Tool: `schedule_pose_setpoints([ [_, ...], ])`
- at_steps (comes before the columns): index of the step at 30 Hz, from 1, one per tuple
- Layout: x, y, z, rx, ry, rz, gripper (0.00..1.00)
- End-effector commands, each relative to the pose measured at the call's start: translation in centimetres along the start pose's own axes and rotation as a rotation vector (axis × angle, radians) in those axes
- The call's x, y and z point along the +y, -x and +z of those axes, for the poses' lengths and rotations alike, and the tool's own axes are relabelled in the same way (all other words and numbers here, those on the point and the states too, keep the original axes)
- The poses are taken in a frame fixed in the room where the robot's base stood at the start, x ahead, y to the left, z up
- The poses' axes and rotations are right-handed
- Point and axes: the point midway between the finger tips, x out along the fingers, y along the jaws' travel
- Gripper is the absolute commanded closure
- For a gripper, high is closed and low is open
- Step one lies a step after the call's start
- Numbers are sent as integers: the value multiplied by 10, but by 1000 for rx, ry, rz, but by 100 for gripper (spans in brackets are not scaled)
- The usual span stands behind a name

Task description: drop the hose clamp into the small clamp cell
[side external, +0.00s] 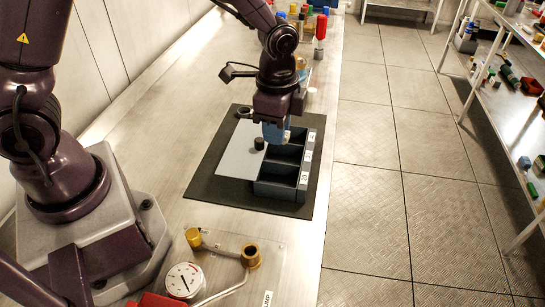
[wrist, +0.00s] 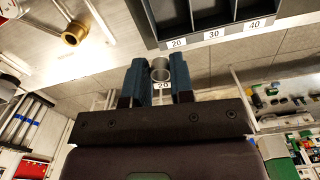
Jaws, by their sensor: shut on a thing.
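The hose clamp (wrist: 160,68) is a grey metal ring with a small tag reading 20. My gripper (wrist: 159,78) is shut on it, with one blue finger on each side. In the side view my gripper (side external: 275,137) points down over the far part of the grey cell tray (side external: 240,155), and the clamp is mostly hidden there. The tray has three open dark cells in a row, labelled 20, 30 and 40. The cell labelled 20 (side external: 279,189) is nearest the side camera; its label (wrist: 177,43) shows in the wrist view. The cells' visible parts look empty.
The tray lies on a dark mat (side external: 205,182). A gauge (side external: 184,280) and brass fitting (side external: 251,256) stand nearer the camera. Bottles (side external: 320,35) stand at the far end.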

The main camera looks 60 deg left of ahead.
Motion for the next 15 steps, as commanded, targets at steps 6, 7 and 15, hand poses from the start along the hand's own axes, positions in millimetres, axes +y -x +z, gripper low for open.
schedule_pose_setpoints([
  [6,-1,-17,-1,1,28,0,100],
  [7,-1,-20,0,1,28,-1,100],
  [15,-2,-50,-1,2,27,-1,100],
])
